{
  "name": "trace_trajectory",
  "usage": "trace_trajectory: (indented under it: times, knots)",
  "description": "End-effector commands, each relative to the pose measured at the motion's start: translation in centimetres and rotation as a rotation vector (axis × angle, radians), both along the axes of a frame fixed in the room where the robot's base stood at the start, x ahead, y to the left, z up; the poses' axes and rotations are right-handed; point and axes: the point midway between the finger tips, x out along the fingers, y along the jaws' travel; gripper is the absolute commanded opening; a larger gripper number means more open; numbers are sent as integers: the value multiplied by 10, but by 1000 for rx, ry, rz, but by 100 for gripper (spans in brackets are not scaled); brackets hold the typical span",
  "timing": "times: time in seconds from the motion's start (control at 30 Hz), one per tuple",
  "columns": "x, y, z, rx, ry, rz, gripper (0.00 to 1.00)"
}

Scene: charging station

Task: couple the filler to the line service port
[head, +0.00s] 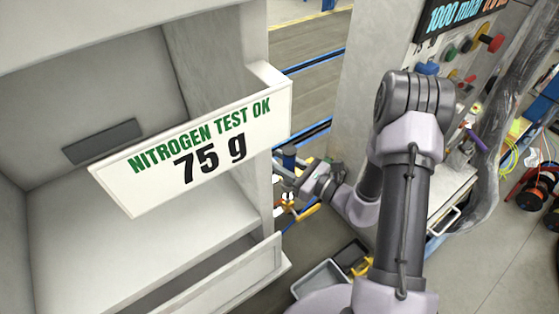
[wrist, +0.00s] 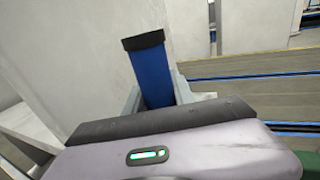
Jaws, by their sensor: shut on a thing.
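My gripper (head: 285,170) reaches past the right edge of the white cabinet in the head view. It is shut on a blue, black-topped body, which I take to be the filler (wrist: 152,75). In the wrist view this body stands slightly tilted between the grey fingers. Its lower part is hidden by my gripper housing. In the head view, small yellow and orange parts (head: 294,208) show just below my gripper; I cannot tell whether they belong to the filler. I cannot make out the line service port in either view.
The white cabinet (head: 262,180) stands close at the left, with a sign (head: 205,145) reading "NITROGEN TEST OK 75 g". A grey panel with coloured knobs (head: 470,60) stands at the right. A grey bin (head: 322,278) sits below. Cable reels (head: 532,195) lie far right.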

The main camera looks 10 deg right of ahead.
Motion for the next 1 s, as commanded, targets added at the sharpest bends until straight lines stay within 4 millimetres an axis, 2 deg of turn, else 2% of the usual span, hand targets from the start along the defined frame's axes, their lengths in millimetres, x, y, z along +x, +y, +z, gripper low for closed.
trace_trajectory:
  times: [1.0]
  knots:
    - [0, 0, -27, 0, 0, 0, 0]
